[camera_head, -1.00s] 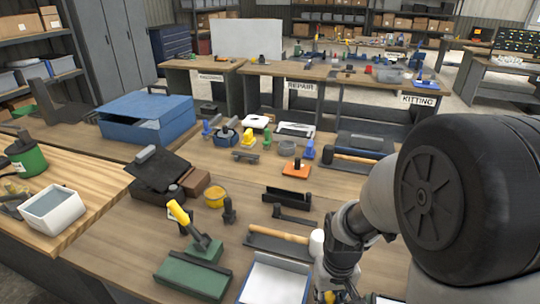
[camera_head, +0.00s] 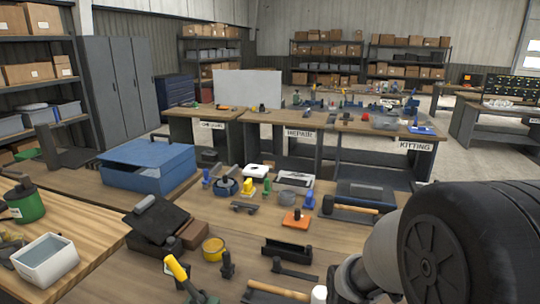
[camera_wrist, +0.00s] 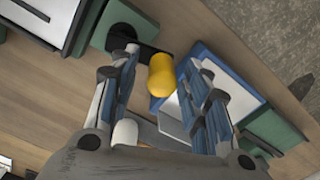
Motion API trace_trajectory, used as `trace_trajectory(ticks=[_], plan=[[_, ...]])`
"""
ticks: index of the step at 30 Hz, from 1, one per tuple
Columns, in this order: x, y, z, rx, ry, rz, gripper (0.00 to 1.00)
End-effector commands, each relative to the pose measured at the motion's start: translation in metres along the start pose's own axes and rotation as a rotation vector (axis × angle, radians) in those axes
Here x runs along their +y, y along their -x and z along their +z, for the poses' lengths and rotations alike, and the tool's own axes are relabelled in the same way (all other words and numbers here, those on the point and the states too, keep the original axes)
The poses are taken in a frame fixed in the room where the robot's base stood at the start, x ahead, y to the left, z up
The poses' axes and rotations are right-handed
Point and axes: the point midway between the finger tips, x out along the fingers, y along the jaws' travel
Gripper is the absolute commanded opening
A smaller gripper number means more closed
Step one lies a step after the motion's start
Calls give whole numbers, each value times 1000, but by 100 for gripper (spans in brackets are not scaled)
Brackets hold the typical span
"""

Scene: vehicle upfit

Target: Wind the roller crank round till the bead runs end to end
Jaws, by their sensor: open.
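In the wrist view a rounded yellow knob (camera_wrist: 160,76) stands on a dark crank arm (camera_wrist: 148,48), which runs to a green block with a dark round face (camera_wrist: 120,27). I take this to be the roller crank. My gripper (camera_wrist: 166,62) is open, with one finger on either side of the knob. I cannot tell whether either finger touches it. A blue-edged tray (camera_wrist: 257,99) with a pale inside lies behind the right finger, beside another green block (camera_wrist: 280,132). I cannot make out the bead.
A white mallet head (camera_wrist: 125,133) shows low between the fingers. In the head view a yellow-handled tool (camera_head: 177,268), a yellow tin (camera_head: 213,249), a black channel (camera_head: 287,248) and an orange block (camera_head: 295,221) stand on the bench. A blue box (camera_head: 148,167) is farther back.

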Motion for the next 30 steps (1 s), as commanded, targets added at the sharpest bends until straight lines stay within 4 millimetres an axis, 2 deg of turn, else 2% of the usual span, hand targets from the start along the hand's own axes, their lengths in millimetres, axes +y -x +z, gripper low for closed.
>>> trace_trajectory(ticks=[1,16,30], plan=[[0,8,0,1,0,0,43],[0,48,0,2,0,0,43],[0,55,1,12,-2,1,43]])
